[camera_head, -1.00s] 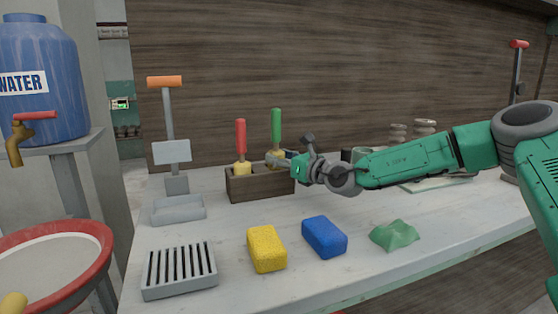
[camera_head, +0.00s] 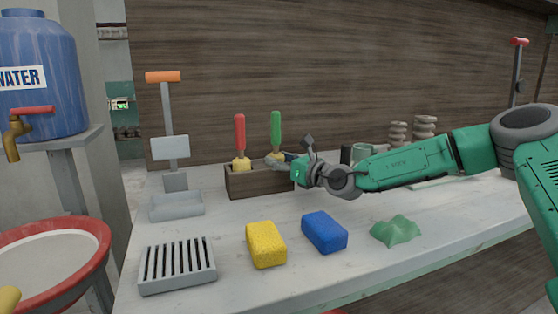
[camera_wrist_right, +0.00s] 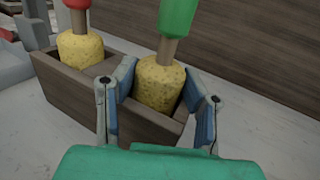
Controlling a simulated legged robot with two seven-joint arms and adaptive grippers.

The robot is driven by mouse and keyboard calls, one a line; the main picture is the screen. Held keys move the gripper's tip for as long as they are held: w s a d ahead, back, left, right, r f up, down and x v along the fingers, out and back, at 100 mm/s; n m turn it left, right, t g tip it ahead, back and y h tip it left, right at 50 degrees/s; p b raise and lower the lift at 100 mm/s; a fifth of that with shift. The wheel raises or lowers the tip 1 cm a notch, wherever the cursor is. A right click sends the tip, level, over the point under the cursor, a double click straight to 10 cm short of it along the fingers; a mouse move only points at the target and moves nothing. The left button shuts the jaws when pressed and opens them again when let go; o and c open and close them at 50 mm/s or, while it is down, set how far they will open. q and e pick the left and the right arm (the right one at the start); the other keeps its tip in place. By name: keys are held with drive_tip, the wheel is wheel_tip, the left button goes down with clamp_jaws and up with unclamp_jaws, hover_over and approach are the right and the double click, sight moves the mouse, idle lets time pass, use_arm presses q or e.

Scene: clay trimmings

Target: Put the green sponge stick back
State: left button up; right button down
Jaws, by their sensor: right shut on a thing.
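The green sponge stick (camera_head: 276,128) has a green handle and a yellow sponge head. It stands upright in the right part of the wooden box (camera_head: 258,181), its sponge's lower end hidden by the box wall in the right wrist view (camera_wrist_right: 160,82). My right gripper (camera_head: 280,160) reaches in from the right and is shut on its sponge head, one finger on each side in the wrist view (camera_wrist_right: 158,100). A red sponge stick (camera_head: 240,135) stands in the left part of the same box. My left gripper is not in view.
A yellow sponge (camera_head: 265,244), a blue sponge (camera_head: 324,232) and a green clay lump (camera_head: 396,229) lie in front. A slotted grey tray (camera_head: 178,264) and a scraper stand (camera_head: 170,150) are to the left. Stacked grey pieces (camera_head: 424,130) stand behind my arm.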

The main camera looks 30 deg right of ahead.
drive_tip(key=shift+f, duration=0.4)
